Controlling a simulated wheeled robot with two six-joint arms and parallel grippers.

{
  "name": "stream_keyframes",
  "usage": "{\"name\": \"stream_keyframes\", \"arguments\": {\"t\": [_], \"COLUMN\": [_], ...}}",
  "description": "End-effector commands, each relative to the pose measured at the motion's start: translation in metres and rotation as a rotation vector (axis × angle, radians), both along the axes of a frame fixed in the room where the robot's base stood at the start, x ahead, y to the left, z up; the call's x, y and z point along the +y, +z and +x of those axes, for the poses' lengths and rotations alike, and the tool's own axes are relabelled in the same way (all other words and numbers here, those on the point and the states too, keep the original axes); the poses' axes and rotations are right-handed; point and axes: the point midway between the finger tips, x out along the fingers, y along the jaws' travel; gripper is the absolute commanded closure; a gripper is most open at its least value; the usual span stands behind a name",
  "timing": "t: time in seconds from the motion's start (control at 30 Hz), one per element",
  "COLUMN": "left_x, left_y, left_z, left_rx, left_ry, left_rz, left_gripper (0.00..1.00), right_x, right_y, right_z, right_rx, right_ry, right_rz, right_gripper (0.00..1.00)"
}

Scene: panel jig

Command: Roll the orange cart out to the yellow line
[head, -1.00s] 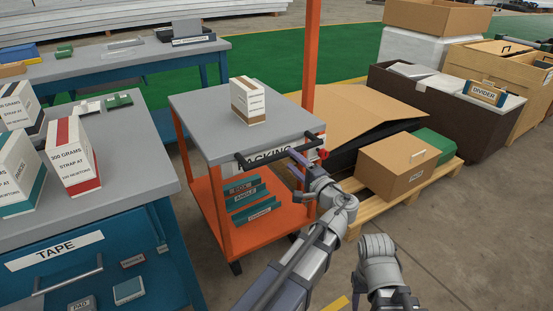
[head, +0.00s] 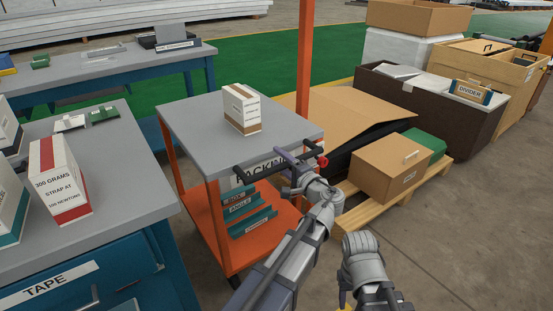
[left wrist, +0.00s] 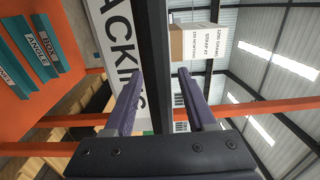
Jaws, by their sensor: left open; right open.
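The orange cart (head: 262,228) has a grey top, a white PACKING label and a black handle bar (head: 250,168) on its near side. A white and brown carton (head: 242,110) stands on the top. A small yellow patch (head: 344,294) shows beside that arm, mostly hidden.
A teal bench (head: 130,165) with a TAPE drawer and cartons stands close on the left of the cart. A pallet (head: 362,215) with a brown box (head: 390,168) is on the right. Grey floor at lower right is clear.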

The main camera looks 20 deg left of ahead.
Motion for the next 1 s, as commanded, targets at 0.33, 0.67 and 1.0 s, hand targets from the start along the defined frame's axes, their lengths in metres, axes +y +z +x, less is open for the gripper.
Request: {"name": "stream_keyframes", "arguments": {"t": [0.33,0.67,1.0], "left_x": [0.0002,0.0002,0.0002], "left_y": [0.0,-0.0001,-0.0003], "left_z": [-0.0002,-0.0002,-0.0003], "left_rx": [0.0,0.0,0.001], "left_ry": [0.0,0.001,0.001], "left_rz": [0.0,0.0,-0.001], "left_gripper": [0.76,1.0,1.0], "right_x": [0.0,0.0,0.0], "right_y": [0.0,0.0,-0.0001], "right_z": [0.0,0.0,0.0], "right_rx": [0.0,0.0,0.0], "right_ry": [0.0,0.0,0.0], "right_rz": [0.0,0.0,0.0], "right_gripper": [0.5,0.5,0.5]}}
